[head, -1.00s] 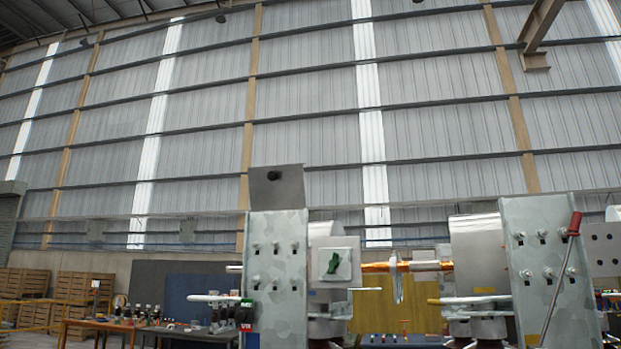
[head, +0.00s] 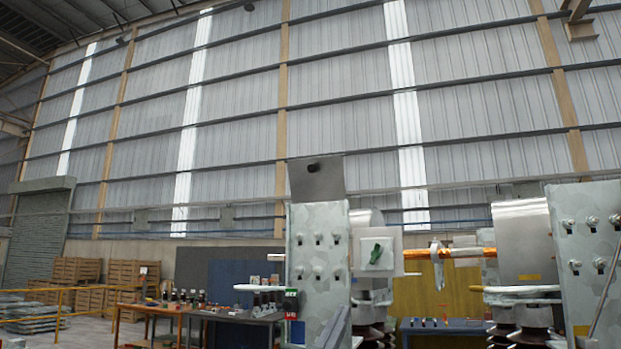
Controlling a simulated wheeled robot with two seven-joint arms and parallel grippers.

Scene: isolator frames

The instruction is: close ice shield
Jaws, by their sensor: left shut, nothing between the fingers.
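A grey metal plate (head: 316,178) with a dark round knob stands upright above the top edge of a mottled grey frame panel (head: 316,215). It looks like the ice shield. The panel carries several bolts, and a green-and-red label block sits at its lower left. A grey slanted piece at the bottom, in front of the panel's lower part, appears to be my left gripper (head: 335,326). It is shut and empty, well below the plate and apart from it. Most of that arm is out of the picture. My right gripper is not in view.
An orange bar (head: 470,253) runs on towards a second bolted panel (head: 590,255) at the right edge. Tables with small items (head: 235,312) and wooden crates (head: 78,270) stand behind on the left.

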